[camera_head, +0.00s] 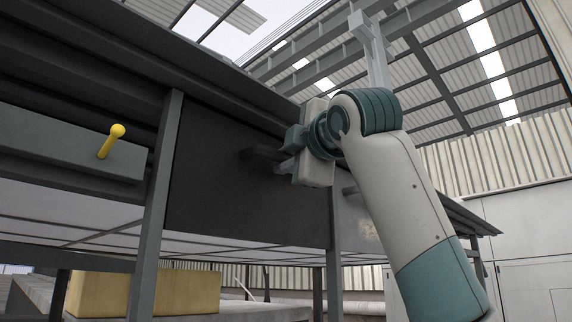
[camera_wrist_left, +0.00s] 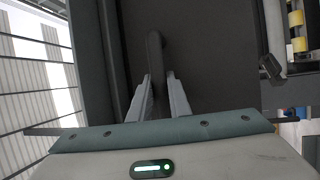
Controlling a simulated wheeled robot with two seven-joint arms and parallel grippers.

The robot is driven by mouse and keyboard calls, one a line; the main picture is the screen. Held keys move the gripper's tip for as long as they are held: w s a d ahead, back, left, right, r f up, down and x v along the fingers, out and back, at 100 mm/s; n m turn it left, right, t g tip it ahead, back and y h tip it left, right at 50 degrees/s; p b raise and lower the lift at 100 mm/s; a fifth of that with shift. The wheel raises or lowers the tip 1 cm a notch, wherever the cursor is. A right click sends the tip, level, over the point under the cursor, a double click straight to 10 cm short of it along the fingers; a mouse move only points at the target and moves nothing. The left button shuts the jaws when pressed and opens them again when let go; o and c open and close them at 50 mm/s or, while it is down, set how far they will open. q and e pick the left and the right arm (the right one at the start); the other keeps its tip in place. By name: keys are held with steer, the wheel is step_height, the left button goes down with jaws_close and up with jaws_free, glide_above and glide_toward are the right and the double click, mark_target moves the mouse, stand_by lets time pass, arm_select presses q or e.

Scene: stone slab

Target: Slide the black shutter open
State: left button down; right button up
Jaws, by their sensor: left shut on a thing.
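The black shutter (camera_head: 225,200) is a flat dark panel set under the slab's top, between grey posts. It also shows in the left wrist view (camera_wrist_left: 205,45) as a dark surface ahead of the fingers. A dark bar handle (camera_head: 258,153) stands out from the panel. My left gripper (camera_head: 283,157) is at the panel's right part. In the left wrist view, its two grey fingers (camera_wrist_left: 158,85) are shut on the handle (camera_wrist_left: 154,52), one on each side. The gripper hides part of the panel's right side in the head view. My right gripper is not in view.
A yellow knob (camera_head: 117,131) sticks out from a grey front at the left. A grey post (camera_head: 159,200) stands at the shutter's left edge. A yellow block (camera_head: 175,293) lies below the structure. A pale wall (camera_head: 520,225) is at the right.

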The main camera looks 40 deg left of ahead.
arm_select(q)
steer(key=shift+s+d+r, duration=0.1)
steer(key=shift+r, duration=0.3)
steer(key=c, duration=1.6)
jaws_free()
steer(key=shift+c, duration=0.2)
steer(key=shift+f, duration=0.1)
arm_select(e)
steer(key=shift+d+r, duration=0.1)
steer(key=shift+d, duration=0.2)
arm_select(q)
steer(key=shift+f, duration=0.1)
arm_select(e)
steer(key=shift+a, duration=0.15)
